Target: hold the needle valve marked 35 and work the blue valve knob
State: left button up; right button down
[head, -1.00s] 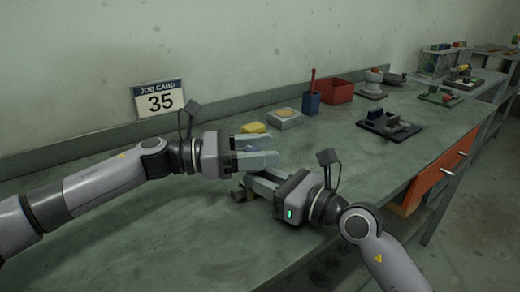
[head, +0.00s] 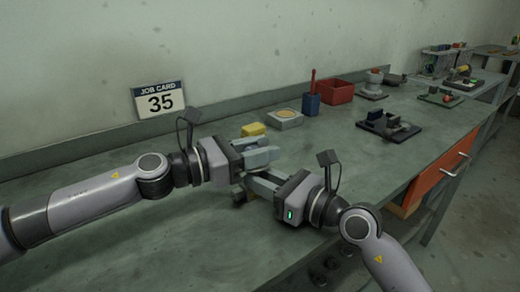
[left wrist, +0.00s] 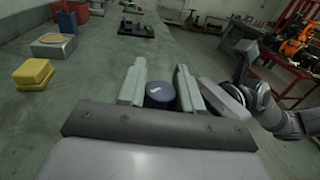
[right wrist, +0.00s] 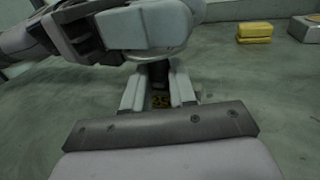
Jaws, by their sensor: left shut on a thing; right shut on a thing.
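The blue valve knob (left wrist: 160,94) is round with a pale mark on top. In the left wrist view it sits between the fingers of my left gripper (head: 262,152), which is shut on it. My right gripper (head: 260,183) is shut on the needle valve, just below and in front of the left one. A dark end of the valve (head: 239,194) sticks out left of the right fingers in the head view. In the right wrist view a yellow marking (right wrist: 160,101) shows on the valve between the fingers, too small to read surely. The rest of the valve is hidden by the grippers.
A job card reading 35 (head: 159,100) stands by the wall. A yellow block (head: 253,129), a grey box (head: 285,119), a blue cup (head: 311,104), a red bin (head: 337,92) and a dark fixture (head: 389,125) stand farther back. The front left bench is clear.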

pick_arm(q)
jog(key=n+t+y, duration=0.3)
jog(key=t, duration=0.1)
jog(key=shift+n+t, duration=0.3)
jog(key=n+t+y, duration=0.3)
jog(key=shift+w+a+y, duration=0.2)
jog(key=shift+w+y, duration=0.05)
jog(key=shift+y, duration=0.15)
jog(key=shift+w+a+n+t+y, duration=0.1)
jog(key=shift+a+n+t+y, duration=0.05)
jog(key=shift+n+t+y, duration=0.95)
pick_arm(e)
jog(key=shift+a, duration=0.1)
pick_arm(q)
jog(key=shift+a+y, duration=0.1)
jog(key=shift+y, duration=0.4)
jog(key=o, duration=1)
jog(key=v, duration=1.2)
jog(key=shift+r, duration=0.2)
